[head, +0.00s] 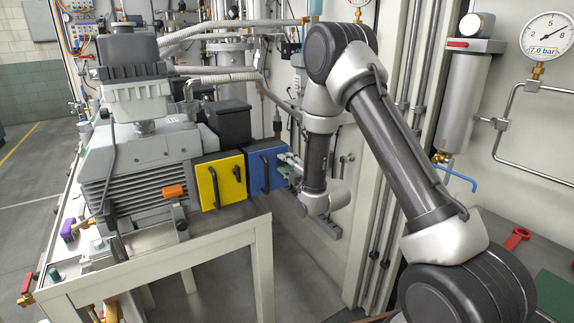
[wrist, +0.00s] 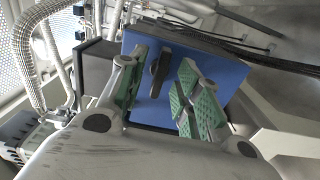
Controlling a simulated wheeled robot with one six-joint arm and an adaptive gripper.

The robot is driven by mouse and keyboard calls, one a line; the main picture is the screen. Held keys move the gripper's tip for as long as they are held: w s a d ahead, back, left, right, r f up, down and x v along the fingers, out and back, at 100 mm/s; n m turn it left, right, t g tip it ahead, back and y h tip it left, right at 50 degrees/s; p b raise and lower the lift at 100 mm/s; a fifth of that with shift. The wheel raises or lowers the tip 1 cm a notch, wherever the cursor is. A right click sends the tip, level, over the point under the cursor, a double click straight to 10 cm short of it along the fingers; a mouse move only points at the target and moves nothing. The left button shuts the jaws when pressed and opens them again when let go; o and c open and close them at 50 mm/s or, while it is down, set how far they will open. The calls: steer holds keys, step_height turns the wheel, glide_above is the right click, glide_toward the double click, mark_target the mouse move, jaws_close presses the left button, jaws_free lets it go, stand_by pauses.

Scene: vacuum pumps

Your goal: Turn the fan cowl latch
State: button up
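A blue box (head: 258,178) stands at the end of the pump and carries a dark upright latch (head: 265,172) on its face. The latch (wrist: 158,72) also shows in the wrist view, in front of the blue face (wrist: 215,72). My gripper (wrist: 163,65) is open, its green-padded fingers on either side of the latch, with visible gaps to it. In the head view my gripper (head: 288,166) is just right of the blue box, partly hidden by my arm. I cannot tell how deep the fingers reach.
A yellow box (head: 220,182) with black handles sits left of the blue one. The grey finned motor (head: 140,165) with an orange part (head: 174,191) stands on a pale bench (head: 190,245). Hoses (head: 225,72) run above. A wall with pipes is on the right.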

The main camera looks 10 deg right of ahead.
steer(key=shift+v, duration=0.85)
steer(key=shift+v, duration=3)
steer(key=shift+r, duration=0.1)
